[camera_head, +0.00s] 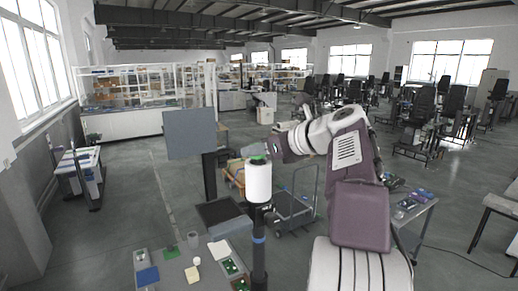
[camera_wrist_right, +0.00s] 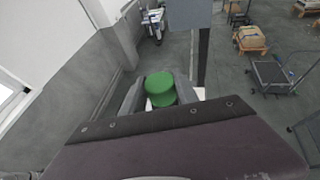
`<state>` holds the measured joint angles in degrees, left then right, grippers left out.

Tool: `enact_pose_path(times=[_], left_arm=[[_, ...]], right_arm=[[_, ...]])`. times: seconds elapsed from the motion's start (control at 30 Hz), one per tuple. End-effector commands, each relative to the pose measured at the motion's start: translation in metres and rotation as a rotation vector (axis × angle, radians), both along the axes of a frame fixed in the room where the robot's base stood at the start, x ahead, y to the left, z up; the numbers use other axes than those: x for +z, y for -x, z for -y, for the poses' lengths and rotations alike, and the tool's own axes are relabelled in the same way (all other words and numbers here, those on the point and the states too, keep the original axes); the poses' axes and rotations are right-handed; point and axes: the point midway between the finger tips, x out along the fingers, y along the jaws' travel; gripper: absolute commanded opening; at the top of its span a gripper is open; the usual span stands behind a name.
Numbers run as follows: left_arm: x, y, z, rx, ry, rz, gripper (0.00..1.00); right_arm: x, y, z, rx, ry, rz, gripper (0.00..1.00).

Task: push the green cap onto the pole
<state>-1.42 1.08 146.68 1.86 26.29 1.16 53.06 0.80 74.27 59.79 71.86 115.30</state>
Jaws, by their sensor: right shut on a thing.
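The green cap (camera_head: 257,160) shows as a small green patch at the top of a white cylinder in the head view. The white cylinder (camera_head: 258,184) sits upright on a dark pole (camera_head: 258,262) with a blue band. My right gripper (camera_head: 254,152) reaches in from the right at the cylinder's top and is shut on the cap. In the right wrist view the round green cap (camera_wrist_right: 160,82) lies between the grey fingers. The fingers hide part of the cap, and I cannot tell whether it is seated. My left gripper is not in view.
A table (camera_head: 180,268) with small parts stands left of the pole. A grey panel (camera_head: 190,133) on a dark post stands behind it. A cart (camera_head: 294,205) is behind the pole, and another parts table (camera_head: 412,212) is at the right. Open floor lies at the left.

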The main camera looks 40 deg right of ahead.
Motion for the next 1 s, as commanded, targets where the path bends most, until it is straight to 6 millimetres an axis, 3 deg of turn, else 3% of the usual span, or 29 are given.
enact_pose_path(times=[0.43,1.0], left_arm=[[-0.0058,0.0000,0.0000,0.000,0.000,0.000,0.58],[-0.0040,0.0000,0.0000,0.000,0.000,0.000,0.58]], right_arm=[[-0.0112,0.0026,0.0018,0.000,-0.003,-0.003,0.00],[-0.0101,0.0029,0.0018,-0.001,-0.003,-0.001,0.00]])
